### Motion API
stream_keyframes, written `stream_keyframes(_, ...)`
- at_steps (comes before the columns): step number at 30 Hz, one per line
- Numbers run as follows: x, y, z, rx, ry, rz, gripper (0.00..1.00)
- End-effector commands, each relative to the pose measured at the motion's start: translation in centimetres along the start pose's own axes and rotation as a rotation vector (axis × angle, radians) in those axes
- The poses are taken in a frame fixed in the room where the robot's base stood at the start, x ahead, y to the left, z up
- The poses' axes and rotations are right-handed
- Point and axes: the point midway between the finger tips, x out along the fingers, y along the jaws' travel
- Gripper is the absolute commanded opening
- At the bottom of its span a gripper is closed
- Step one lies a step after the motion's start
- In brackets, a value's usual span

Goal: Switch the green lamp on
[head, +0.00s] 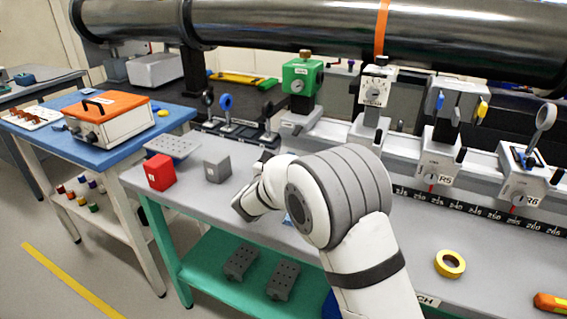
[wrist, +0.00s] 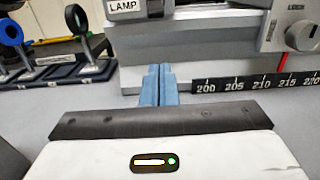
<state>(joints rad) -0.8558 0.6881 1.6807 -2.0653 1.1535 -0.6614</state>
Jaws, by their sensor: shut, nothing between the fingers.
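The green lamp (head: 302,78) is a green box with a round dial on its front. It sits on a grey carriage (head: 297,122) on the rail at the back of the bench. In the wrist view only the carriage's lower part and a white LAMP label (wrist: 124,6) show at the top; the green box is out of frame. My gripper (wrist: 157,72) has two blue fingers closed together, empty, pointing at the pale rail base below the label. In the head view my arm hides most of the gripper. I cannot tell whether the fingers touch the base.
A ruler strip (wrist: 255,82) runs along the rail to the right. Lens mounts (head: 225,104) stand left of the lamp. A red cube (head: 160,172) and a grey cube (head: 217,168) are on the bench. A dark pipe (head: 300,28) crosses above.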

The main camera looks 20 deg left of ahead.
Motion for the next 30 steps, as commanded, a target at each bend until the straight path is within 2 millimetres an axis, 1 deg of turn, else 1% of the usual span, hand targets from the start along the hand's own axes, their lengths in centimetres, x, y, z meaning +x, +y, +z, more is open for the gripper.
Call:
stream_keyframes(1,1.3,-0.1,-0.1,0.0,-0.001,-0.004,0.0)
stream_keyframes(7,5.4,-0.1,-0.1,0.0,0.0,-0.003,0.0)
stream_keyframes(9,4.8,0.1,1.5,0.003,-0.002,0.001,0.0)
stream_keyframes(12,4.2,0.1,2.7,0.001,-0.002,0.002,0.0)
stream_keyframes(15,4.0,0.1,3.3,0.0,0.0,0.002,0.0)
stream_keyframes(20,3.8,0.1,3.8,0.0,0.001,0.001,0.0)
stream_keyframes(26,3.8,0.1,3.8,0.0,0.001,0.001,0.0)
stream_keyframes(27,3.8,-0.3,3.8,-0.001,0.001,0.0,0.0)
stream_keyframes(30,3.8,-0.1,3.9,0.0,0.003,0.0,0.0)
